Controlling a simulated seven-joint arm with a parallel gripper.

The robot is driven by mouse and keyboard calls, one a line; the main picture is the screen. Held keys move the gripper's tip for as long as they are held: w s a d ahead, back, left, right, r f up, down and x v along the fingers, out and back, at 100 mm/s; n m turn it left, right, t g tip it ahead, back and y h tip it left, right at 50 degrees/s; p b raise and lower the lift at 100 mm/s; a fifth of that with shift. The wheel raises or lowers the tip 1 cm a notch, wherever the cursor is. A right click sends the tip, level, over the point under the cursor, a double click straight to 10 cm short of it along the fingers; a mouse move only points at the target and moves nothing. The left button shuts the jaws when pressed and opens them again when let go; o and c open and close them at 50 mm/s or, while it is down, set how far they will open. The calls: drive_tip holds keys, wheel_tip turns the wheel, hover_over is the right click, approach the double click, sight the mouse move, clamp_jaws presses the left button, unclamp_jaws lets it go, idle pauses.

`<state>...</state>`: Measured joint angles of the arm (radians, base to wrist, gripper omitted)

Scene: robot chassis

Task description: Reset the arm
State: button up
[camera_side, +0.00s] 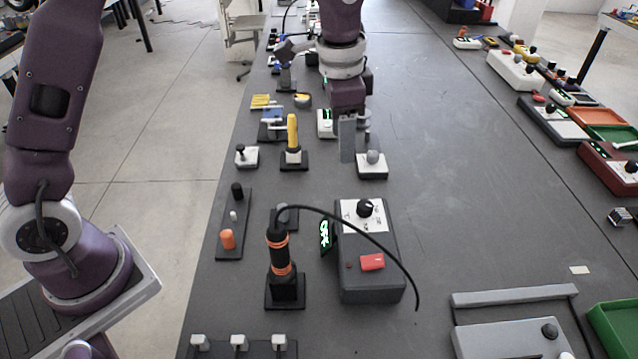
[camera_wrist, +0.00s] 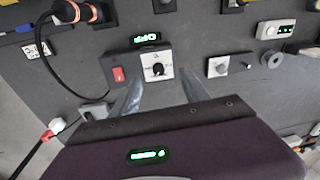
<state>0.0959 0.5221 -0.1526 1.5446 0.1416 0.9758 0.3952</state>
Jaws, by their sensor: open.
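My gripper (camera_side: 348,150) hangs pointing down over the grey bench in the side view, near a small white box with a grey ball knob (camera_side: 372,160). Its two grey fingers (camera_wrist: 163,92) are spread apart with nothing between them in the wrist view. A dark grey control box (camera_side: 368,262) with a black dial and a red switch stands on the bench, nearer the side camera than my gripper. In the wrist view this box (camera_wrist: 139,65) appears just past the fingertips. Exact finger height above the bench cannot be told.
A black and orange handled tool (camera_side: 280,255) stands upright in a holder with a loose black cable. A yellow-handled tool (camera_side: 292,135) stands left of my gripper. Several devices and a green tray (camera_side: 612,325) line the right side. The bench's middle right (camera_side: 470,170) is clear.

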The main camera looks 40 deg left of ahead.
drive_tip(key=s+a+r+n+t, duration=0.2)
drive_tip(key=s+a+r+n, duration=0.15)
drive_tip(key=s+r, duration=0.6)
drive_tip(key=s+a+n+t, duration=0.1)
drive_tip(key=s+a+n, duration=0.1)
drive_tip(key=s, duration=0.7)
drive_tip(key=s+a+n+t, duration=0.1)
drive_tip(key=s+a+n, duration=0.1)
drive_tip(key=s, duration=0.7)
drive_tip(key=shift+f, duration=0.35)
